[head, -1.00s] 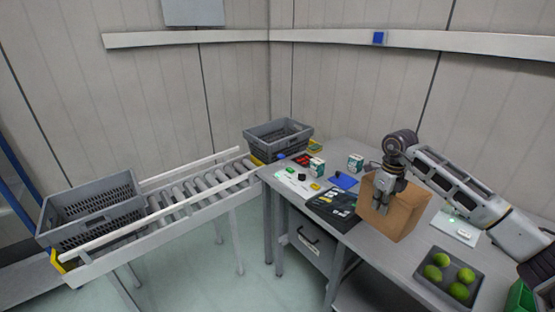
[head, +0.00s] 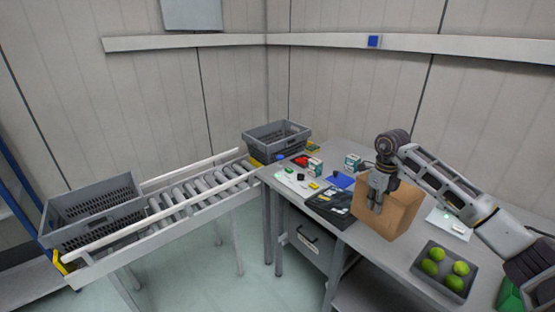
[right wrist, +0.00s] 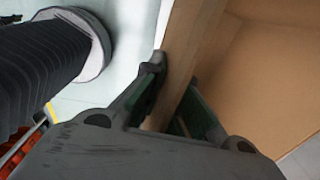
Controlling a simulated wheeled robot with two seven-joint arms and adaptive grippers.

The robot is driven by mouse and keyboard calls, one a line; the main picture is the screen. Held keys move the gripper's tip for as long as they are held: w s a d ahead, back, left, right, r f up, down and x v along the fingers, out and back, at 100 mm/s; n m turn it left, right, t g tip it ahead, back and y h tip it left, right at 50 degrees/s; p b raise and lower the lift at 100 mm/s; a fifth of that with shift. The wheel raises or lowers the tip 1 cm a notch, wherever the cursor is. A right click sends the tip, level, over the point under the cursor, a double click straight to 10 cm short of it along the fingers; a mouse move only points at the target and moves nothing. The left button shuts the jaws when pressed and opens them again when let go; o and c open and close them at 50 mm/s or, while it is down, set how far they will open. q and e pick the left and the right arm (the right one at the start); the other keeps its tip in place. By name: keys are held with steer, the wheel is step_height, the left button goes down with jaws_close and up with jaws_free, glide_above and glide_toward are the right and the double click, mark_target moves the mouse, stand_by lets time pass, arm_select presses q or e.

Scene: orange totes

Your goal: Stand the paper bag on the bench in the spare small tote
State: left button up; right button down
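The brown paper bag (head: 402,208) stands upright on the grey bench, its open top toward my right arm. My right gripper (head: 376,203) reaches down at the bag's near left wall. In the right wrist view the fingers (right wrist: 172,92) straddle the wall of the bag (right wrist: 255,80), one on each side. The left fingertip looks close to or against the wall; the right one is partly hidden, so I cannot tell whether they grip. Two empty-looking grey totes are at the roller conveyor: one at its far end (head: 277,142), one at its near left end (head: 95,222). My left gripper is out of view.
A grey tray (head: 425,274) of green limes is on the bench in front of the bag. A dark flat packet (head: 330,203), small boxes (head: 353,162) and a blue piece (head: 341,180) lie left of it. A green bin (head: 510,296) is at lower right. The roller conveyor (head: 195,195) is clear between the totes.

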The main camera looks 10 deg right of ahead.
steer(key=shift+w+a+r, duration=0.3)
steer(key=shift+w+r, duration=0.4)
steer(key=shift+w, duration=0.2)
steer(key=w+a+r+n, duration=0.1)
steer(key=w+a+n, duration=0.1)
steer(key=w+n, duration=0.6)
steer(key=w+a+r+n, duration=0.1)
steer(key=w+r+n, duration=0.1)
steer(key=w+n, duration=0.6)
steer(key=shift+w+a+n, duration=0.35)
steer(key=shift+n, duration=1.25)
stand_by(0.4)
steer(key=shift+w+n, duration=0.1)
steer(key=shift+n, duration=0.3)
steer(key=shift+a+r, duration=0.1)
steer(key=shift+r, duration=0.05)
